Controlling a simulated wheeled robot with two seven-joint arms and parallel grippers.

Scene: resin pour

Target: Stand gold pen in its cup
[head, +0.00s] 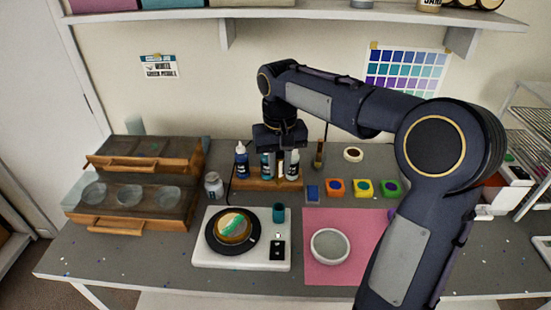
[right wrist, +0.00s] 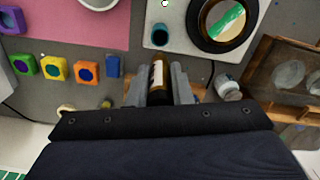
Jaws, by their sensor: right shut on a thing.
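My right gripper (head: 283,163) is low at the wooden rack, between the dropper bottles. In the right wrist view its fingers (right wrist: 159,85) are shut on a slender dark bottle-like thing (right wrist: 158,74) with an amber-brown end and a pale label. I cannot tell whether this is the gold pen, or whether it still touches the rack. A small upright brown-gold thing (head: 319,153) stands right of the rack; its details are too small to read. A teal cup (head: 279,212) stands on the white board and also shows in the right wrist view (right wrist: 160,35). My left gripper is out of view.
The wooden rack (head: 258,185) holds several bottles close to my fingers. A white board (head: 205,257) carries a black turntable with a round piece. A pink mat (head: 317,275) bears a white bowl. Several coloured pots (head: 362,188) stand at right. A wooden drawer unit (head: 125,215) is at left.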

